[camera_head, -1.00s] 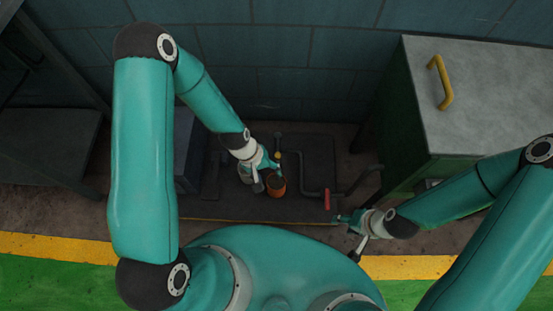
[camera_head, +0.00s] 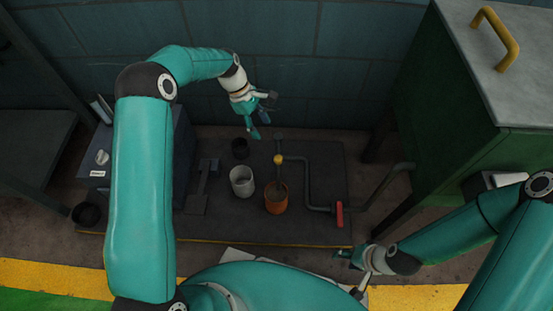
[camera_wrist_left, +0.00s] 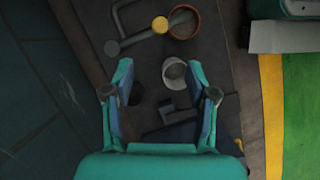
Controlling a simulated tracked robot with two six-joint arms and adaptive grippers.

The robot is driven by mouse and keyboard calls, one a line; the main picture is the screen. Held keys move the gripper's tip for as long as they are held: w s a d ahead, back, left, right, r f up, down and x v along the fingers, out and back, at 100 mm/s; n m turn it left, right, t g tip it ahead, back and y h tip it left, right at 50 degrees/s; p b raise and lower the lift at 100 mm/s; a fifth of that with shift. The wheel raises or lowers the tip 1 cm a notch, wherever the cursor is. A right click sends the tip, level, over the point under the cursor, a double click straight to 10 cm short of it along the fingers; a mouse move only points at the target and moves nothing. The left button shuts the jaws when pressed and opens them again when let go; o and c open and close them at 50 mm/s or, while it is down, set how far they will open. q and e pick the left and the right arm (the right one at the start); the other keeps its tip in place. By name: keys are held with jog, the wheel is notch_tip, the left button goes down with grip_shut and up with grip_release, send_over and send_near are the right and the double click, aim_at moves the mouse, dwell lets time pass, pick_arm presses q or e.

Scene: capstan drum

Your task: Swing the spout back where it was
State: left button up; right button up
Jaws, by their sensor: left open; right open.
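Dark pipework with a yellow joint (camera_head: 278,159) stands on the dark floor plate; the joint also shows in the left wrist view (camera_wrist_left: 160,25). The thin dark spout (camera_head: 278,173) appears to reach from the joint toward the orange cup (camera_head: 276,205), but its tip is hard to make out. A red handle (camera_head: 340,214) is on the pipe at right. My left gripper (camera_head: 260,127) is open and empty, up and behind the cups, apart from the pipe. My right gripper (camera_head: 340,254) is open, in front of the plate below the red handle.
A white cup (camera_head: 242,190) and a black cup (camera_head: 240,153) stand left of the pipe. A grey box (camera_head: 173,165) is at left, with a dark bin (camera_head: 87,214) beside it. A green cabinet (camera_head: 450,130) stands at right. The tiled wall is behind.

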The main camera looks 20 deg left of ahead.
aim_at(278, 157)
pick_arm(q)
jog(key=b+x, duration=0.4)
jog(key=x, duration=1.1)
jog(key=shift+d+f+b, duration=0.15)
jog(key=shift+f+b, duration=0.05)
jog(key=shift+b, duration=0.2)
grip_shut()
